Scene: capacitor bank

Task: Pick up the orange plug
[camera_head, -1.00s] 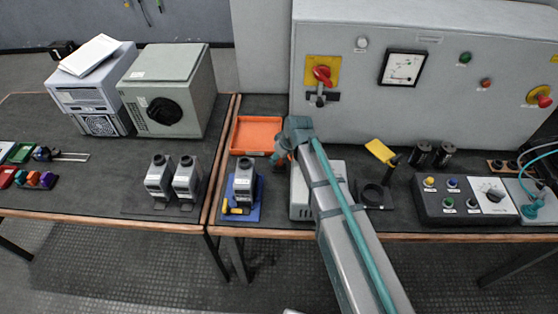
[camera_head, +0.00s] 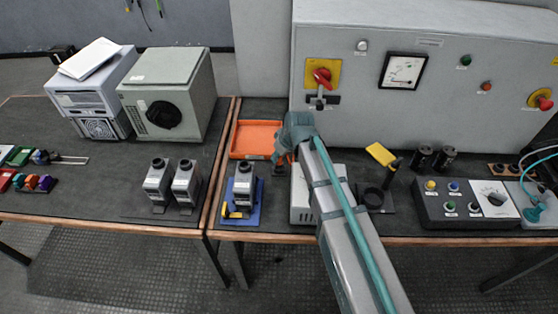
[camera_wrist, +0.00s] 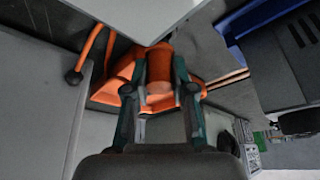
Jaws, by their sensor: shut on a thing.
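My gripper (camera_wrist: 160,92) is shut on the orange plug (camera_wrist: 159,68), a short orange cylinder seen between the two fingers in the wrist view. The fingers touch it on both sides. In the head view my gripper (camera_head: 283,154) is over the right side of the orange tray (camera_head: 254,137), beside the grey cabinet. The plug is hidden or too small to make out there.
A grey meter on a blue base (camera_head: 243,185) stands at the front left of my gripper. A grey box (camera_head: 300,200) is partly hidden behind my arm. The grey cabinet (camera_head: 440,60) rises behind. Two more meters (camera_head: 186,180) stand on the left table.

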